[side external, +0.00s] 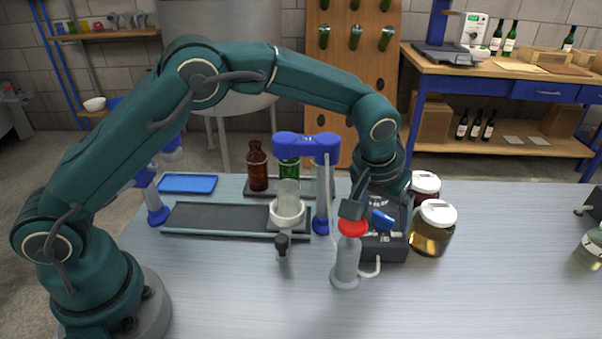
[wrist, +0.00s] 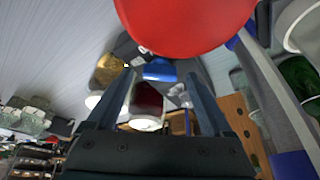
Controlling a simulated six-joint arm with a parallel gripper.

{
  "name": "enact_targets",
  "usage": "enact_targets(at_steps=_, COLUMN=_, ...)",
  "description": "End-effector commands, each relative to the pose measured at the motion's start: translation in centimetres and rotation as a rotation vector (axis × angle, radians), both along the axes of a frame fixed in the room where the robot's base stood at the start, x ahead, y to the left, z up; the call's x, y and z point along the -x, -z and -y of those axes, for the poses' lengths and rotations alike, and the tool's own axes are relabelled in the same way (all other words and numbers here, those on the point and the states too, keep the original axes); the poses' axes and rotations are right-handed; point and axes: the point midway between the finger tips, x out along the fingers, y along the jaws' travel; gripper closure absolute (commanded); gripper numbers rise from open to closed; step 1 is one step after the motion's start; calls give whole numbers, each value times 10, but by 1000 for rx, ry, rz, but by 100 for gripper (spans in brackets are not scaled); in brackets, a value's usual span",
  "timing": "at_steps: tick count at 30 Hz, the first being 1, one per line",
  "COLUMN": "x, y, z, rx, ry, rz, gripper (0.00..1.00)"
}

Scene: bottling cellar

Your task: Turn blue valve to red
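The blue valve handle (side external: 383,220) sits on a dark block (side external: 392,250) at the right of the bench. It also shows in the wrist view (wrist: 159,73), ahead of and between my fingertips. My gripper (wrist: 160,78) is open, with nothing visible held between its fingers. In the side view my gripper (side external: 355,209) hangs beside the handle, partly behind the red cap; contact with the handle cannot be told. No red mark on the block is discernible.
A golden jar (side external: 432,232) and a dark red jar (side external: 424,185) stand close right of the block. A blue-topped stand (side external: 307,146), a tray (side external: 205,217) and bottles (side external: 257,168) are to the left. The bench's front right is clear.

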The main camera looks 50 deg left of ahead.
Motion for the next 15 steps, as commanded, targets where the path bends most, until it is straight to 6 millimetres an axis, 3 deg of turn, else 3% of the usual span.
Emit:
enact_targets(at_steps=7, x=1, y=-4, z=0, rx=0, ry=1, rz=2, gripper=15)
enact_targets(at_steps=15, x=13, y=-35, z=2, rx=1, ry=1, rz=4, gripper=15)
